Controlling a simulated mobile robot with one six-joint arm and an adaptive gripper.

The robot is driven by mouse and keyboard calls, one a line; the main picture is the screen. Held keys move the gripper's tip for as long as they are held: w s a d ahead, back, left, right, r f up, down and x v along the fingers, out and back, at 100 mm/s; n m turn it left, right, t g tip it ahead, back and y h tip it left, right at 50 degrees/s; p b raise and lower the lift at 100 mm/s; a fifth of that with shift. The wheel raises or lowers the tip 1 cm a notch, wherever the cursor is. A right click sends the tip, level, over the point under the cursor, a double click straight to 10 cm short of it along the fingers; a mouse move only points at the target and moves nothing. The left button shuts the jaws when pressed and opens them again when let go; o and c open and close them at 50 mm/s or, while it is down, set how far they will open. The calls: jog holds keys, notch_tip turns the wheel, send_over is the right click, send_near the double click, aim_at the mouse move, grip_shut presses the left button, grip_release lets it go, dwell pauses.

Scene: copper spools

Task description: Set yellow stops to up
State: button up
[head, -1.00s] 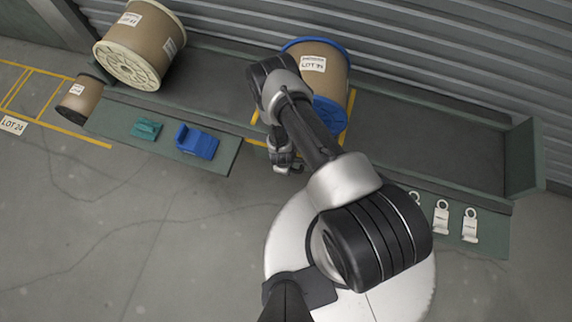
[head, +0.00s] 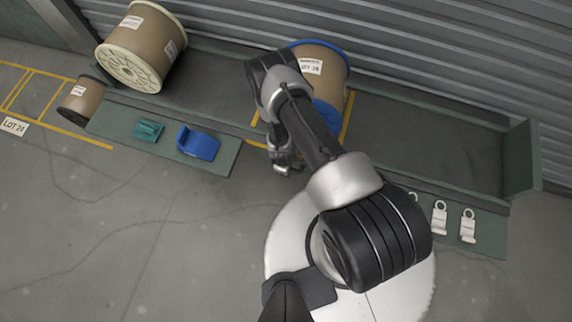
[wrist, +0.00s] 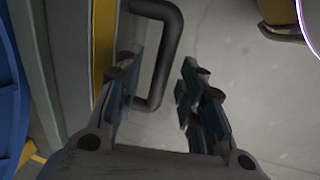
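In the wrist view a yellow strip (wrist: 104,40) runs along a grey-green edge at the left. A dark U-shaped handle (wrist: 168,55) stands out from it. My gripper (wrist: 160,95) is open and empty, its two fingers apart with the lower part of the handle showing between them; I cannot tell how near it is in depth. In the head view my gripper (head: 284,166) hangs just in front of the rack's front edge, below the blue-flanged spool (head: 325,68). Yellow strips (head: 347,120) flank that spool. The stops' position, up or down, is not clear.
A large cream-flanged spool (head: 130,65) sits at the rack's left. A blue block (head: 198,143) and a teal block (head: 148,130) lie on a left shelf; white hooked tags (head: 468,226) lie right. The rack's right bay is empty.

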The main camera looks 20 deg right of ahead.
notch_tip(320, 180, up, 12)
jog(key=s+a, duration=0.1)
jog(key=shift+s+a, duration=0.15)
jog(key=shift+s, duration=0.25)
jog(key=shift+f, duration=0.1)
